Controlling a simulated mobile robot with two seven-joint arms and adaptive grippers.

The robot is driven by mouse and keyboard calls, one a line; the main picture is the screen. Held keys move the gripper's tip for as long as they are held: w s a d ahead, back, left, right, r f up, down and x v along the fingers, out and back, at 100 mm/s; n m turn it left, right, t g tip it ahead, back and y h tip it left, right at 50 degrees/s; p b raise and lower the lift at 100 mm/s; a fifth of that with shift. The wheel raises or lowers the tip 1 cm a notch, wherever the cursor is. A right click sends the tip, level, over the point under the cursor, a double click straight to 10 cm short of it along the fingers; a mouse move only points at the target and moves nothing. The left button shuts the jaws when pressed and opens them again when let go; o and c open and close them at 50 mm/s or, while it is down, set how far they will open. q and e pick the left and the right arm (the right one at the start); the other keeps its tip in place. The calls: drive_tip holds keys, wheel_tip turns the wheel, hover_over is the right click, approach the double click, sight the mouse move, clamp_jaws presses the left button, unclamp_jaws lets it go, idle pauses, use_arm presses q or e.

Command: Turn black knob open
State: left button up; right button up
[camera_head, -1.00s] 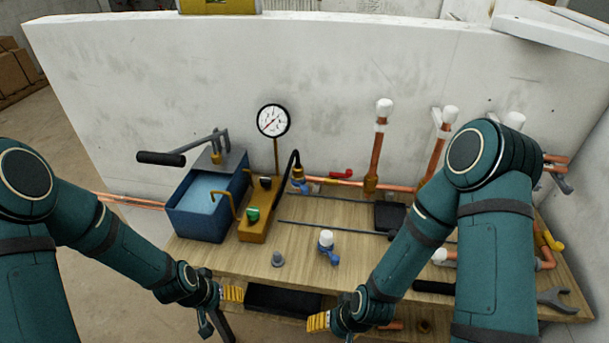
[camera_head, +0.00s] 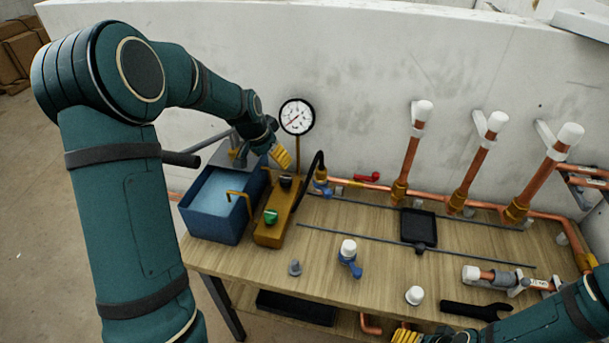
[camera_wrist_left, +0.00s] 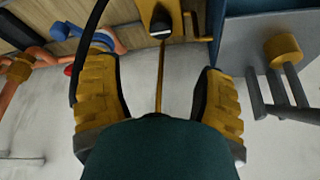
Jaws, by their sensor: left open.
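The black knob (camera_head: 286,181) sits on the brass block (camera_head: 268,236) of the test pump, behind the green knob (camera_head: 270,216). My left gripper (camera_head: 281,157) is just above and behind the black knob, apart from it, with its yellow fingers pointing down. In the left wrist view the fingers are spread wide and empty (camera_wrist_left: 158,68). The black knob (camera_wrist_left: 160,22) shows there ahead of the gap between them. The thin brass gauge stem (camera_wrist_left: 160,80) runs down that gap. My right gripper (camera_head: 406,337) is cut off at the bottom edge of the head view.
A pressure gauge (camera_head: 296,116) stands behind the knob. A black hose (camera_head: 316,166) arches at its right. The blue water tank (camera_head: 211,226) and the black pump handle (camera_head: 181,159) are at the left. Copper pipes (camera_head: 468,182) stand at the right.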

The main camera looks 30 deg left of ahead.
sight(285, 178)
use_arm(q)
drive_tip(key=b+x, duration=0.1)
drive_tip(key=x, duration=1.2)
drive_tip(key=shift+w+f, duration=0.1)
drive_tip(key=shift+f, duration=0.25)
drive_tip(key=c, duration=1.2)
